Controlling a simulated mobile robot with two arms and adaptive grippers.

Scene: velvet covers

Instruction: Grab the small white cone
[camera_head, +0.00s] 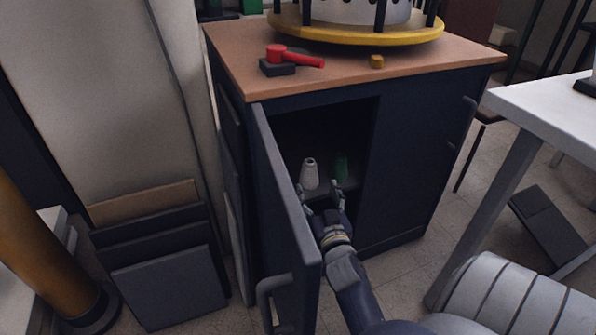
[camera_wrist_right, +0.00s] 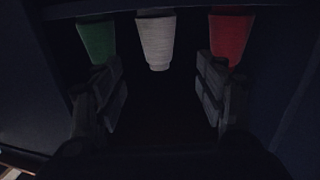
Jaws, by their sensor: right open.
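The small white cone (camera_head: 309,174) stands upright inside the open cabinet (camera_head: 408,185). In the right wrist view the white cone (camera_wrist_right: 156,42) appears between and beyond the two fingers, apart from them. My right gripper (camera_head: 320,190) is open and empty at the cabinet opening, just in front of the cone; its fingers (camera_wrist_right: 158,92) are spread wide in the wrist view. A green cone (camera_head: 341,167) stands to the right of the white one, and it also shows in the wrist view (camera_wrist_right: 97,42). A red cone (camera_wrist_right: 229,38) shows only in the wrist view. My left gripper is not in view.
The cabinet's open door (camera_head: 283,200) stands just left of my right arm. Dark panels (camera_head: 165,265) lean at the left. A white table (camera_head: 545,105) stands at the right.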

